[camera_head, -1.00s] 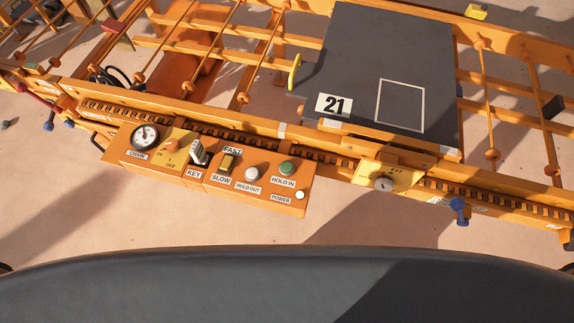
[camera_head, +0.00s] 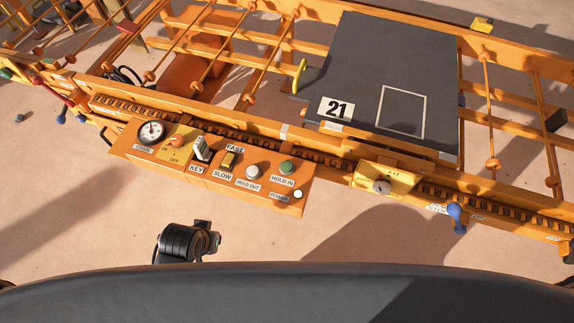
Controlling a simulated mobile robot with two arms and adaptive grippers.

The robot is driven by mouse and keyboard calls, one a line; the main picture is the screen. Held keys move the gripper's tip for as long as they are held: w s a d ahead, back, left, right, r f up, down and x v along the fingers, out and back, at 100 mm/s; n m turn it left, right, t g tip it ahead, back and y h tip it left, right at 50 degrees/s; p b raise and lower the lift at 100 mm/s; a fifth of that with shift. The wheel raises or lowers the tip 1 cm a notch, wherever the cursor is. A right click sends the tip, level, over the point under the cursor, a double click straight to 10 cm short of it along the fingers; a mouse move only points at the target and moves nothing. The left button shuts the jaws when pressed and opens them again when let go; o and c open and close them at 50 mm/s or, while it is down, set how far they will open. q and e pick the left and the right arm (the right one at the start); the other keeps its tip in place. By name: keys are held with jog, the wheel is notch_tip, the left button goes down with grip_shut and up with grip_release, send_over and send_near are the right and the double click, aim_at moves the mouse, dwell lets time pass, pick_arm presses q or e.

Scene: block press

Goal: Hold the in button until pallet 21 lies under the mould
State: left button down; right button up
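Pallet 21 is a dark grey slab (camera_head: 362,70) on the orange rail frame, with a white "21" plate (camera_head: 336,108) at its near left corner and a pale outlined rectangle on top. I cannot make out a mould over it. The green hold in button (camera_head: 287,167) sits on the orange control box (camera_head: 245,187), right of the white hold out button (camera_head: 254,170). Nothing touches either button. A black part of my arm or gripper (camera_head: 204,240) shows below the box, apart from it; its fingers cannot be made out. My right gripper is out of view.
The box also carries a gauge (camera_head: 151,132), an orange knob (camera_head: 177,140), a key switch (camera_head: 201,148), a fast/slow switch (camera_head: 228,159) and a bright power lamp (camera_head: 298,194). A yellow dial unit (camera_head: 384,180) and a blue lever (camera_head: 455,214) stand right. Sandy floor in front is open.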

pick_arm(q)
jog(key=w+d+r+n+t+h, duration=0.1)
jog(key=w+d+r+n, duration=0.1)
jog(key=w+d+r, duration=0.35)
notch_tip(320, 180, up, 3)
jog(key=n+t+h, duration=0.3)
jog(key=n+h, duration=0.2)
jog(key=n, duration=1.3)
send_over(285, 168)
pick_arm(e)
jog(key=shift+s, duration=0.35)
pick_arm(q)
jog(key=shift+f, duration=0.15)
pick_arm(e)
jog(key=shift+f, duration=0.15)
pick_arm(q)
notch_tip(285, 168, down, 6)
jog(key=b, duration=0.8)
jog(key=shift+f, duration=0.1)
jog(key=shift+f+b, duration=0.6)
jog(key=shift+f, duration=0.6)
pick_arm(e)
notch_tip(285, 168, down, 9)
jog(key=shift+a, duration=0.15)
